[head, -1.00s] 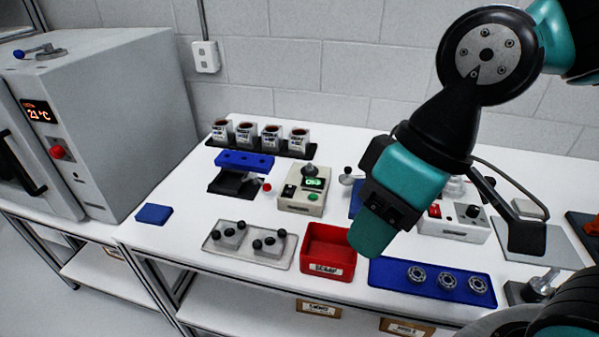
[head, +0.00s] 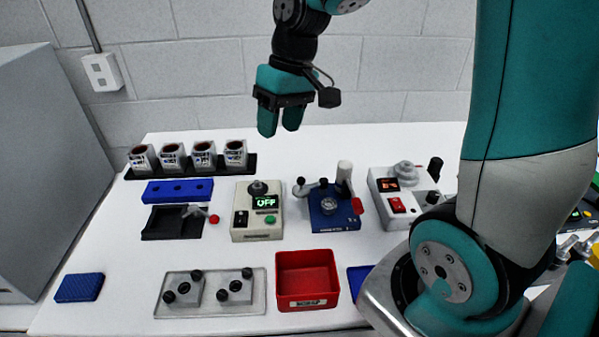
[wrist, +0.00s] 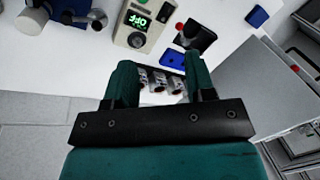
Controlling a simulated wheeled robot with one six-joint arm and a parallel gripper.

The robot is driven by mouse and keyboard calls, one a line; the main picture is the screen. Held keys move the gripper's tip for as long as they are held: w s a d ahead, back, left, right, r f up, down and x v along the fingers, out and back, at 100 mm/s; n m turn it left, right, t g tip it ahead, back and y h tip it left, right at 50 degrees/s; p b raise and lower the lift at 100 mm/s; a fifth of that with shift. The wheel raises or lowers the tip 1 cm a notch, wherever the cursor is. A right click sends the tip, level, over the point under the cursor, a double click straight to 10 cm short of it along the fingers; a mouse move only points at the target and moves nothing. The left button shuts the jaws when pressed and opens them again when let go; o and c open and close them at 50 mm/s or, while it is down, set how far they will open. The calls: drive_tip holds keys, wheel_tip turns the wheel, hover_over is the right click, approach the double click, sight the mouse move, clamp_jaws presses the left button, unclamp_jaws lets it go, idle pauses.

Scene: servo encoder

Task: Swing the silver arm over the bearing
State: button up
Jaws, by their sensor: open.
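A blue fixture (head: 334,220) stands on the table with a round metal bearing (head: 329,206) on it. A silver arm (head: 312,187) with a black knob at its left end sits at the back left of the fixture. It appears to lie beside the bearing, not over it. The fixture shows partly at the top left of the wrist view (wrist: 62,7), with a black knob near it. My gripper (head: 280,132) is open and empty, its fingers pointing down, high above the back of the table and left of the fixture.
A beige box with an OFF display (head: 257,221) stands left of the fixture. A white box with a red switch (head: 395,215) stands right. A red bin (head: 307,283) is in front. A row of cups (head: 203,155) stands at the back left. My arm hides the right side.

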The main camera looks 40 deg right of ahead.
drive_tip(key=w+d+f+m, duration=0.2)
drive_tip(key=d, duration=0.4)
drive_tip(key=w+d+f+m, duration=0.1)
drive_tip(key=w+d+f, duration=0.15)
drive_tip(key=d, duration=0.35)
drive_tip(key=shift+h, duration=0.3)
drive_tip(key=a+f+p, duration=0.1)
drive_tip(key=f, duration=0.4)
drive_tip(key=a+f+p, duration=0.1)
drive_tip(key=f, duration=0.5)
drive_tip(key=a+f+p, duration=0.1)
drive_tip(key=f, duration=0.4)
drive_tip(key=shift+w+f, duration=0.2)
drive_tip(key=shift+w, duration=0.15)
clamp_jaws()
